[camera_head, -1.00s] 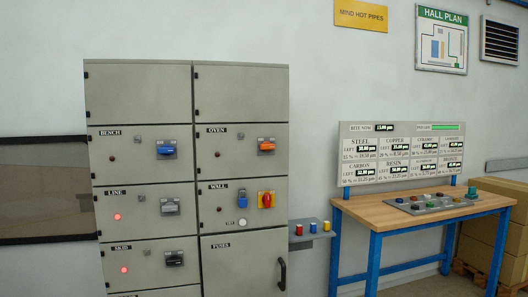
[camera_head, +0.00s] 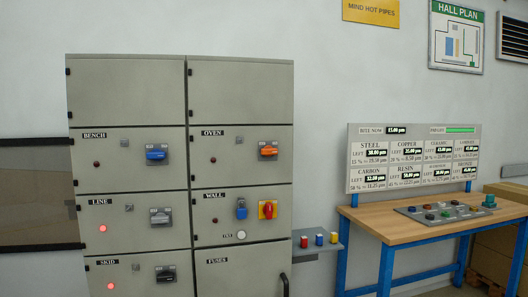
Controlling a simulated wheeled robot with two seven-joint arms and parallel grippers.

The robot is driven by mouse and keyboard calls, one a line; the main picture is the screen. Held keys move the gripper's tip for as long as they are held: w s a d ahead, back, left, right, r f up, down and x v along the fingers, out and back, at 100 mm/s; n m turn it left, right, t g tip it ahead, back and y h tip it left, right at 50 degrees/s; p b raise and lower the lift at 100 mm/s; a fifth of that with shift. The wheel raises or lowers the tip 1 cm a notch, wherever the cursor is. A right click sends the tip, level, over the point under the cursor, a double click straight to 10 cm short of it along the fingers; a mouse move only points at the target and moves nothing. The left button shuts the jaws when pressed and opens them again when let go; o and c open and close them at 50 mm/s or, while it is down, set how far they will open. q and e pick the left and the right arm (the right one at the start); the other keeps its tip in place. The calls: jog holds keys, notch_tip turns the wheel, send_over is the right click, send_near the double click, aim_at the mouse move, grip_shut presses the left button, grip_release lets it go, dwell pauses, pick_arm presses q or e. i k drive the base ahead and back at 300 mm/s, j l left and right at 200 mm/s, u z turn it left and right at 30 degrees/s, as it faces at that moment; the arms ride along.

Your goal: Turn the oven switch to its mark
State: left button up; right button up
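The oven switch (camera_head: 268,150) is an orange rotary handle on a grey plate, on the cabinet door labelled OVEN (camera_head: 212,132). The handle lies roughly level; its mark is too small to make out. A dark red lamp (camera_head: 213,160) on the same door looks unlit. Neither of my grippers shows in the head view.
The grey cabinet (camera_head: 128,85) also bears a blue BENCH switch (camera_head: 157,153), grey LINE switch (camera_head: 160,216), black SKID switch (camera_head: 166,274) and red WALL switch (camera_head: 268,210). A small shelf (camera_head: 318,252) juts out at right, before a wooden-topped workbench (camera_head: 400,225).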

aim_at(268, 151)
jog(key=i+l+u, duration=0.2)
jog(key=i, duration=0.25)
jog(key=i+l+u, duration=0.15)
jog(key=i, duration=0.3)
jog(key=i+l+u, duration=0.2)
jog(key=i+l, duration=0.1)
jog(key=i, duration=0.1)
